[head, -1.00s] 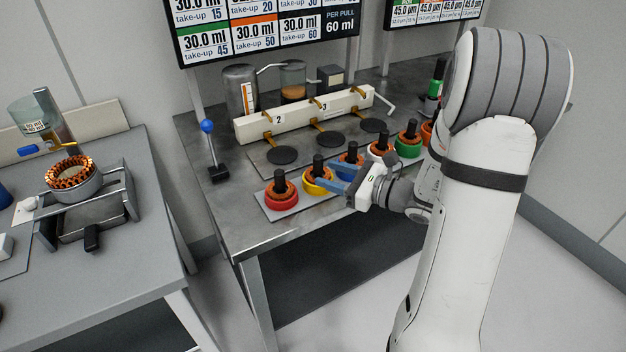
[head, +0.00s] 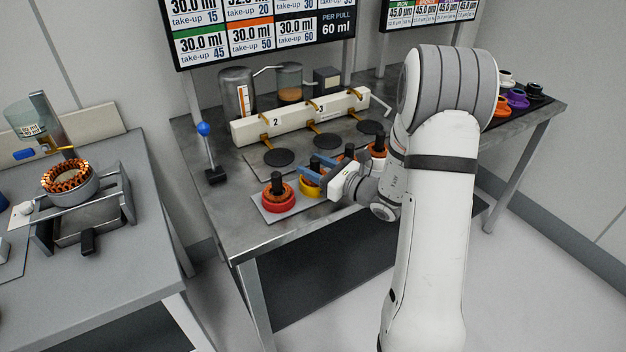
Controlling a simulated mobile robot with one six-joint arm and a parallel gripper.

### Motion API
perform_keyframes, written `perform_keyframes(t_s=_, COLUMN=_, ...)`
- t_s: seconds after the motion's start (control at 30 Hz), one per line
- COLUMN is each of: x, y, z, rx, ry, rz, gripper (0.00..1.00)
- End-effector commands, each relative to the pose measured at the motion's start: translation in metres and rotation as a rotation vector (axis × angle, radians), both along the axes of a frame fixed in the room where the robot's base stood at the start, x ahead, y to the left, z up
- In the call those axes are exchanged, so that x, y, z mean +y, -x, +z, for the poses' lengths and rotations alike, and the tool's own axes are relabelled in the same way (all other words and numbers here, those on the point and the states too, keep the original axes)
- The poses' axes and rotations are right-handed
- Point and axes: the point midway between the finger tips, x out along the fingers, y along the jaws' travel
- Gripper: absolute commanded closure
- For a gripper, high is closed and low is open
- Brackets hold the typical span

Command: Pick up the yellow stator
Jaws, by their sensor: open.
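The yellow stator (head: 309,188) stands upright on a mat near the front of the metal table, with a dark post rising from its orange winding. The red stator (head: 279,200) stands just left of it. My gripper (head: 307,167) is open, its blue fingers pointing left at the yellow stator's upper part, seemingly on either side of its post. I cannot tell whether they touch it. My gripper partly hides the yellow stator's right side and most of the stator beyond it.
A white stator (head: 377,151) stands further right, partly behind my arm. A white dispenser bar (head: 300,117) with brass spouts stands over black discs behind the row. A blue-knobbed lever (head: 209,150) is at left. Purple and orange cups (head: 517,99) stand far right.

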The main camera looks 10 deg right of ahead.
Motion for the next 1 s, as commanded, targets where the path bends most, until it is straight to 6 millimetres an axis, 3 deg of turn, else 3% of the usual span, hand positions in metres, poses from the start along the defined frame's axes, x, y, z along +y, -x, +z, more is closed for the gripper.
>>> perform_keyframes(t_s=0.07, x=-0.0003, y=0.0001, z=-0.0001, rx=0.000, ry=0.000, rz=0.000, gripper=0.53)
perform_keyframes(t_s=0.63, x=-0.0011, y=0.0004, z=0.0000, rx=0.000, ry=0.000, rz=-0.001, gripper=1.00)
perform_keyframes(t_s=1.0, x=-0.0015, y=0.0002, z=0.0009, rx=-0.002, ry=-0.001, rz=-0.001, gripper=1.00)
